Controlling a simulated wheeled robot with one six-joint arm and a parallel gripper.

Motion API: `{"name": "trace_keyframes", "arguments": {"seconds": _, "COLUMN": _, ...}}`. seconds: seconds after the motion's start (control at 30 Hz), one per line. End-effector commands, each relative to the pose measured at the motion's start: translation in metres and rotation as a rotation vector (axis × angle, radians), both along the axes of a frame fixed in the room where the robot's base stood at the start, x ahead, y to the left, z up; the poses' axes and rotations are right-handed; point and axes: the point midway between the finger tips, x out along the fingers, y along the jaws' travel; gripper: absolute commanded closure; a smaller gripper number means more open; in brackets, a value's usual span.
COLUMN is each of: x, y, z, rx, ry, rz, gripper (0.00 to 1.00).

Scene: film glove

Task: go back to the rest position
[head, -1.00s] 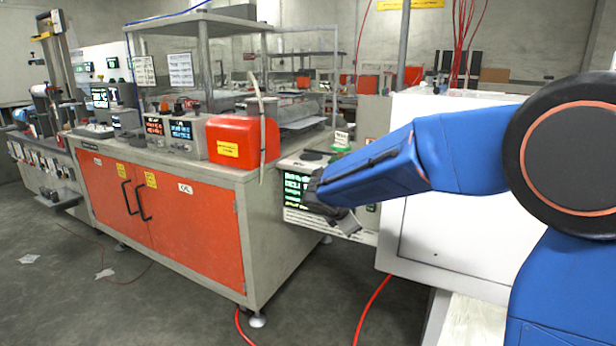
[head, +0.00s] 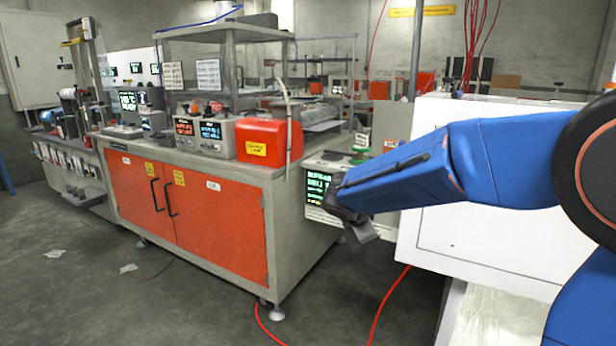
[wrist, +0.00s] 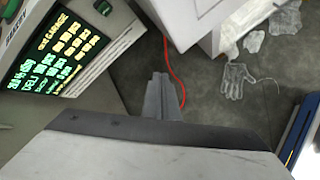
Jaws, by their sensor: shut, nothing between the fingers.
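My blue arm reaches leftward across the head view, with my gripper (head: 362,231) at its end, tilted down and in front of a gauge panel. In the wrist view, the fingers of my gripper (wrist: 162,80) lie together with nothing between them, above the grey floor. A clear film glove (wrist: 237,80) lies flat on the floor in the wrist view, apart from the fingers.
A bench with orange doors (head: 188,215) stands left of the gripper. The gauge panel (wrist: 55,58) is close at left in the wrist view. A white cabinet (head: 480,235) stands behind my arm. A red hose (head: 388,305) crosses the floor. Open floor lies in front.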

Motion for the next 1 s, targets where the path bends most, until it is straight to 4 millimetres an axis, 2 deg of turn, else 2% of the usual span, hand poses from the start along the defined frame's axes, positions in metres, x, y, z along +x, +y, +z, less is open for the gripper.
{"name": "trace_keyframes", "arguments": {"seconds": 0.17, "x": -0.021, "y": -0.019, "z": 0.007, "rx": 0.063, "ry": -0.015, "rz": -0.08, "gripper": 1.0}}
{"name": "trace_keyframes", "arguments": {"seconds": 0.37, "x": -0.055, "y": -0.044, "z": 0.015, "rx": 0.163, "ry": -0.04, "rz": -0.208, "gripper": 1.0}}
{"name": "trace_keyframes", "arguments": {"seconds": 0.47, "x": -0.081, "y": -0.061, "z": 0.02, "rx": 0.238, "ry": -0.058, "rz": -0.303, "gripper": 1.0}}
{"name": "trace_keyframes", "arguments": {"seconds": 0.7, "x": -0.158, "y": -0.098, "z": 0.025, "rx": 0.452, "ry": -0.11, "rz": -0.576, "gripper": 1.0}}
{"name": "trace_keyframes", "arguments": {"seconds": 1.0, "x": -0.252, "y": -0.12, "z": 0.019, "rx": 0.717, "ry": -0.171, "rz": -0.911, "gripper": 1.0}}
